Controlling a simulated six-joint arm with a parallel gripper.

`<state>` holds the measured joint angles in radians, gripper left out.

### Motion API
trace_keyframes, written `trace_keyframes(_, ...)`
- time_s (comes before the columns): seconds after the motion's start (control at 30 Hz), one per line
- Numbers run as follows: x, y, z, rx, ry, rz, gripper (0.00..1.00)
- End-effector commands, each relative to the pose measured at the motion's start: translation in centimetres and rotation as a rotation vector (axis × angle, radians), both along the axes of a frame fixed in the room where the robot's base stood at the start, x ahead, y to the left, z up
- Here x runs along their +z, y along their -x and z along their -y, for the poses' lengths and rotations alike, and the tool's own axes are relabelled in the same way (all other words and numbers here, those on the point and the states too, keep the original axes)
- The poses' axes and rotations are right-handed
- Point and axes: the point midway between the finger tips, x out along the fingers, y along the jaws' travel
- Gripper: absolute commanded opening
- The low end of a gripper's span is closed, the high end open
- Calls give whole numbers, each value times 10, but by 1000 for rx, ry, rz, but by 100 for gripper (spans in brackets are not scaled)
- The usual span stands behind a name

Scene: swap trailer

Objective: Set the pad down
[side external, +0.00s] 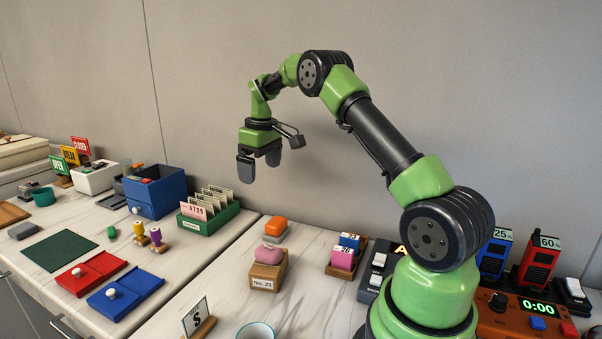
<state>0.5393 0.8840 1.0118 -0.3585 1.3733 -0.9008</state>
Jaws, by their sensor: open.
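My gripper (259,164) is open and empty, fingers pointing down, in the air above the back of the counter and well clear of the items below. I cannot tell for certain which item is the pad. A pink rounded piece (268,253) rests on a wooden block (266,275) labelled "No. 23". Just behind it, an orange piece (276,224) sits on a grey base. A small grey block (23,230) lies at the far left, near a flat dark green mat (60,250) that is bare.
A green card rack (208,217) and a blue drawer box (155,192) stand left of centre. Red (91,271) and blue (125,293) trays with white knobs lie at the front left. A sign marked "S" (196,318) and a cup (256,331) stand at the front.

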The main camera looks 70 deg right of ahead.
Motion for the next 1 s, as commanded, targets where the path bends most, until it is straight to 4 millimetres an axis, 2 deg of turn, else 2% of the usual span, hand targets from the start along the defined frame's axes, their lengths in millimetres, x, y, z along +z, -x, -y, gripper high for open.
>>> trace_keyframes(0.03, 27, 1, -21, -7, 6, 39, 99)
trace_keyframes(0.2, 94, 24, -88, -63, -9, 160, 99)
trace_keyframes(0.27, 112, 38, -111, -83, -21, 203, 99)
trace_keyframes(0.4, 141, 81, -160, -131, -66, 298, 99)
trace_keyframes(0.53, 151, 130, -197, -177, -128, 382, 99)
trace_keyframes(0.7, 143, 187, -228, -234, -220, 465, 99)
trace_keyframes(0.83, 131, 214, -239, -266, -275, 498, 99)
trace_keyframes(1.0, 124, 226, -243, -285, -304, 514, 99)
